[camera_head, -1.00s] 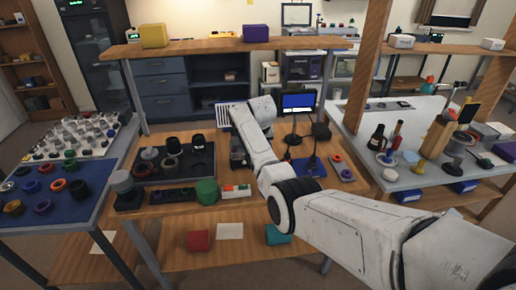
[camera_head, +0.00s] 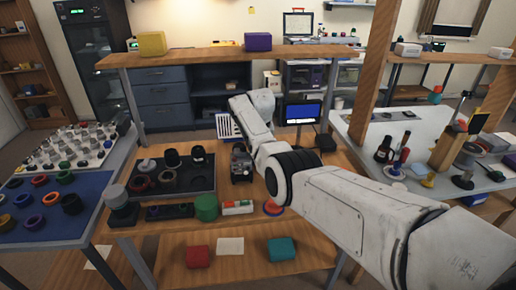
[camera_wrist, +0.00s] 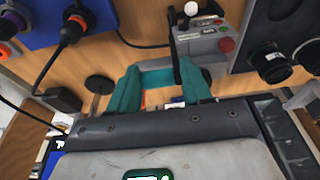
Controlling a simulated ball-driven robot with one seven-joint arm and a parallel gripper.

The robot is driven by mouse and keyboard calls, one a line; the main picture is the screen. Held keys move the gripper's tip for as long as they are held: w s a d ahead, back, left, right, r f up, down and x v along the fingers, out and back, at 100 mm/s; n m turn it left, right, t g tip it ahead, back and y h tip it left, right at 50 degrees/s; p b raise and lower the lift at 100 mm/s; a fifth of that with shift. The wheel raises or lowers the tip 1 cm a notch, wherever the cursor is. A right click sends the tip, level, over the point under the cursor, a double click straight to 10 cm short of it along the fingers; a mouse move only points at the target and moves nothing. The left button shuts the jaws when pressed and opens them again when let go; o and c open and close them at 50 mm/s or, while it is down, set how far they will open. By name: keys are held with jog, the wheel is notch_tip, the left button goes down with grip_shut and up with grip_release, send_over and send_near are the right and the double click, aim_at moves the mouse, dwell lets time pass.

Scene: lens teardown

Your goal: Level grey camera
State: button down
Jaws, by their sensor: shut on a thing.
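The grey camera (camera_head: 241,163) appears as a small grey boxy unit on the bench, right of the black tray, in the head view. In the wrist view, the grey camera (camera_wrist: 205,42) has a white knob, a green button and a red button on top. My gripper (camera_wrist: 172,75) has teal fingers at its near edge.
The black tray (camera_head: 150,188) with lens parts lies left of the camera. A small monitor (camera_head: 303,112) is behind.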

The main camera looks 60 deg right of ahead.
jog(key=shift+d+r, duration=0.1)
jog(key=shift+d, duration=0.45)
jog(key=shift+w+d+r, duration=0.1)
jog(key=shift+d+r, duration=0.05)
jog(key=shift+r, duration=0.15)
jog(key=c, duration=0.9)
grip_release()
jog(key=shift+c, duration=0.2)
jog(key=o, duration=0.3)
jog(key=shift+d+f, duration=0.1)
jog(key=shift+d, duration=0.15)
jog(key=shift+a, duration=0.1)
jog(key=shift+a+f, duration=0.15)
jog(key=shift+a, duration=0.1)
